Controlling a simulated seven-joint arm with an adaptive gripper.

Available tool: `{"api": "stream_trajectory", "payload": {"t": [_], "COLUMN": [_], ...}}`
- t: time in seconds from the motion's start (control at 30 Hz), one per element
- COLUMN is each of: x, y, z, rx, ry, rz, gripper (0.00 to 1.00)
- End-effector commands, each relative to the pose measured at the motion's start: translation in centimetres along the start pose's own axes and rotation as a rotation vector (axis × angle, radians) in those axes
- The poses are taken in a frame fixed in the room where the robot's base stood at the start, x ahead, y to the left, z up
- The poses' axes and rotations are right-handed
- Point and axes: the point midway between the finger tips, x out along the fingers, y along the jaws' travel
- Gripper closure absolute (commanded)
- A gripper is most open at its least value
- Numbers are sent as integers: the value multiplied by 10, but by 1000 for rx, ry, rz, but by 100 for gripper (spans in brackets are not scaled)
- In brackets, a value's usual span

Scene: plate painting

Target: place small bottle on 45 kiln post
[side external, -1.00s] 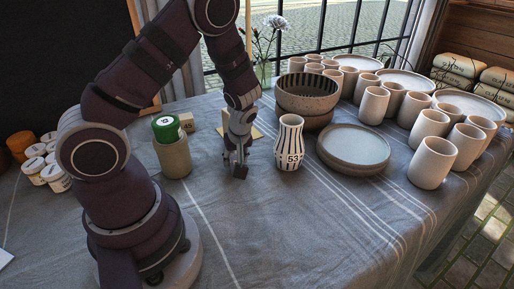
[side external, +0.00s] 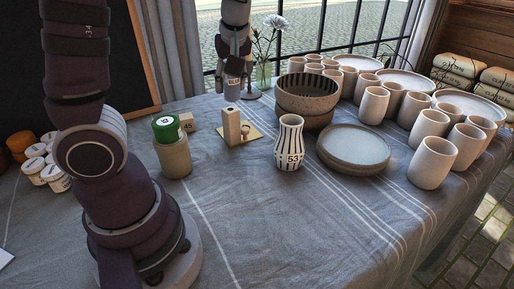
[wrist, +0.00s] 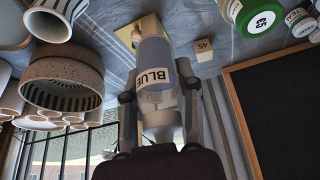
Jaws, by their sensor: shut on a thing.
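My gripper (side external: 232,74) is shut on the small bottle (side external: 232,91), which has a blue-grey part and a white label reading BLUE. In the wrist view the bottle (wrist: 153,58) sits between the two fingers of my gripper (wrist: 158,92). The side view shows it roughly upright, in the air. The 45 kiln post (side external: 187,122) is a small pale block marked 45 on the cloth, behind the green-lidded jar. It also shows in the wrist view (wrist: 204,49), beside the bottle and apart from it.
A taller cream post (side external: 231,128) stands on a yellowish board (side external: 251,134), below the bottle in the picture. The green-lidded jar (side external: 174,158) and striped vase (side external: 289,145) stand nearby. Bowls (side external: 307,90), plates (side external: 352,148) and several cups fill the right. The front cloth is clear.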

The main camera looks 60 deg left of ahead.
Motion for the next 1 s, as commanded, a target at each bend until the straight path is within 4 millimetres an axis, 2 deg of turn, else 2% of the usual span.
{"api": "stream_trajectory", "payload": {"t": [0.03, 0.07, 0.27, 0.47, 0.6, 0.7, 0.8, 1.0], "x": [-10, -10, 2, 25, 47, 60, 70, 84], "y": [1, 2, 13, 9, -11, -31, -50, -86], "z": [-4, -8, -43, -100, -146, -170, -187, -210], "rx": [-3, -7, -26, -38, -36, -32, -28, -26], "ry": [-1, -1, -1, 0, -2, -3, -3, -2], "rz": [7, 2, -13, -21, -20, -17, -15, -11], "gripper": [100, 100, 100, 100, 100, 100, 100, 100]}}
